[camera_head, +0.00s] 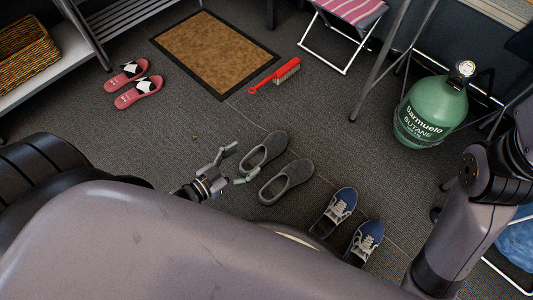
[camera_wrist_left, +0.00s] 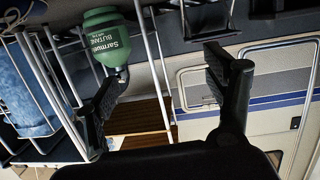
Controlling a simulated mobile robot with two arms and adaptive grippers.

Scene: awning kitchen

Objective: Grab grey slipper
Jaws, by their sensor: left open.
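Two grey slippers lie side by side on the carpet in the middle of the head view. One grey slipper (camera_head: 263,152) is farther away, and the other grey slipper (camera_head: 286,182) is nearer. My left gripper (camera_head: 241,165) is just left of them, fingers spread toward them and empty. In the left wrist view the left gripper (camera_wrist_left: 168,88) is also open, with nothing between its fingers. That view shows no slipper. My right arm comes in at the right of the head view, and its gripper is out of view.
Blue sneakers (camera_head: 340,206) stand right of the slippers. Red slippers (camera_head: 138,91), a brown doormat (camera_head: 215,52) and a red brush (camera_head: 275,76) lie farther back. A green butane bottle (camera_head: 432,110) stands at the right; it also shows in the left wrist view (camera_wrist_left: 106,38). Carpet beyond the slippers is clear.

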